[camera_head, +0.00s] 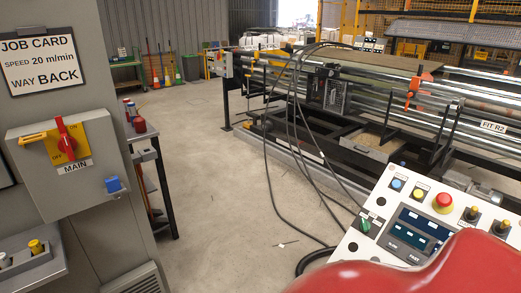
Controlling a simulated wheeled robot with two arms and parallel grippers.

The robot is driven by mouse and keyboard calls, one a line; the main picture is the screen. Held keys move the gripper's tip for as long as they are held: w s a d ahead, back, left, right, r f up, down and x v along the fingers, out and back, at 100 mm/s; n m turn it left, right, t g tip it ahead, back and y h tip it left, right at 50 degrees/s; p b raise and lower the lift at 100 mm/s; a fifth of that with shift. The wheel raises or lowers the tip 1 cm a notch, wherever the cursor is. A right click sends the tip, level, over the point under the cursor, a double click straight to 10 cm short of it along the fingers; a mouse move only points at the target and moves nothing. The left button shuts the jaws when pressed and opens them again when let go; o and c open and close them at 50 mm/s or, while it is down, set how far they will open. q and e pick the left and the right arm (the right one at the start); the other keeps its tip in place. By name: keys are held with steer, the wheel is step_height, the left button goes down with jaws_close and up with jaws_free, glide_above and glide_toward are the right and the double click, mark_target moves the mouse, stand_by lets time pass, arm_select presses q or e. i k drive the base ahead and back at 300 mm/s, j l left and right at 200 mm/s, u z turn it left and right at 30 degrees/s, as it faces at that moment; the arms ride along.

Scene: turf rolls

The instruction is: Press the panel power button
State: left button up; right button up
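A slanted white control panel (352,246) stands at the lower right. It carries a dark screen (418,230), a red mushroom button (442,203) on a yellow ring, a blue button (396,184), a yellow button (417,193), a green knob (365,226) and yellow-topped controls (473,212). The labels are too small to read, so I cannot tell which one is the power button. The panel's lower part is hidden. At the left, a grey box marked MAIN (28,170) has a red handle (65,139) on a yellow ON/OFF plate. Neither gripper shows.
A job card (40,62) hangs on the grey cabinet at the left. A grey box with a yellow button (36,246) sits below. A long roller machine (390,100) fills the right, with black cables trailing to the floor. The concrete floor (215,190) between is mostly clear.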

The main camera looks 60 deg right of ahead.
mark_target(418, 194)
steer(key=z, duration=2.95)
